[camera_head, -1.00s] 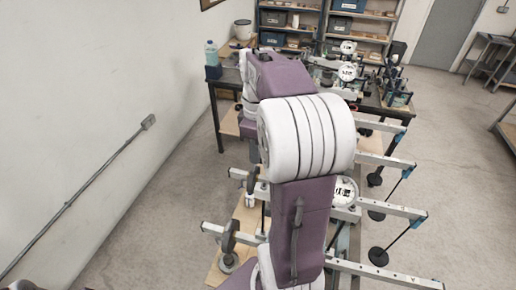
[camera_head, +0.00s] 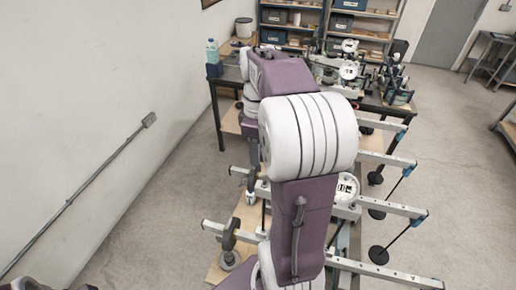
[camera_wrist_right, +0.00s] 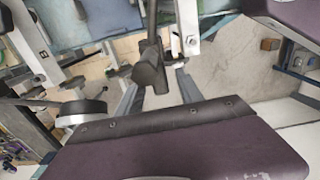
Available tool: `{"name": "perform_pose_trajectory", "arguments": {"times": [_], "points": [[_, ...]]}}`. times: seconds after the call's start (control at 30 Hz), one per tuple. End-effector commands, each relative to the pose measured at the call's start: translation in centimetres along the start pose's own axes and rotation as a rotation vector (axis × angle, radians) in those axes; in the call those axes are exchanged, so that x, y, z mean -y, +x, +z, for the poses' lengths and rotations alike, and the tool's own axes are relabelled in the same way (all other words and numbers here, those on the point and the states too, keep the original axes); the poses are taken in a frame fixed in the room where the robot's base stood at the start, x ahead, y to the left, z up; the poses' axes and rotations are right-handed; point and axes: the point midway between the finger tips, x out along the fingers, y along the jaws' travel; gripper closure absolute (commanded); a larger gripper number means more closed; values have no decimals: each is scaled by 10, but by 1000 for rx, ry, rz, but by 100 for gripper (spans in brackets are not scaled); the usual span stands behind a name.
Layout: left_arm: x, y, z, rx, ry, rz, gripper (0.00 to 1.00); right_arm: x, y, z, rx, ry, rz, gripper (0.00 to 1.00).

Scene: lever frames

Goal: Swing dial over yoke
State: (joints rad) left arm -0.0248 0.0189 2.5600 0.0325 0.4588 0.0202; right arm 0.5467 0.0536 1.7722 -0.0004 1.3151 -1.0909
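A lever frame stands below my right arm, with pale metal beams (camera_head: 375,213) and a white round dial (camera_head: 346,188) beside the arm. More white dials (camera_head: 348,70) show on the table behind. I cannot tell which part is the yoke. My right arm hides much of the frame. My left gripper is out of view.
Dark round weights (camera_head: 378,255) hang from rods at the beams' right ends. A dark round weight (camera_head: 229,260) is at the left. A table with a blue bottle (camera_head: 212,51) and shelves (camera_head: 370,22) stand behind.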

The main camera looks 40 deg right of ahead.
Motion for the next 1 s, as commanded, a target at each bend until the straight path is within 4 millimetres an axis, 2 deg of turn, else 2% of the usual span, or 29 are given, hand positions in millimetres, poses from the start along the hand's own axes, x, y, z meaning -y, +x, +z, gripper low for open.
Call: {"name": "perform_pose_trajectory", "arguments": {"times": [0.17, 0.4, 0.53, 0.7, 1.0], "points": [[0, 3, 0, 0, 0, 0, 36, -1, -13, 0, -2, 1, 3, 56], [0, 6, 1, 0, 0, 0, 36, -1, -63, 0, -2, 0, 5, 56], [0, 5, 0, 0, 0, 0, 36, -1, -83, 0, -1, 0, 3, 56], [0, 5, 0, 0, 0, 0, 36, 0, -91, 0, 0, 0, 0, 56], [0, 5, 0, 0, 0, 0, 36, 0, -91, 0, 0, 0, 0, 56]]}}
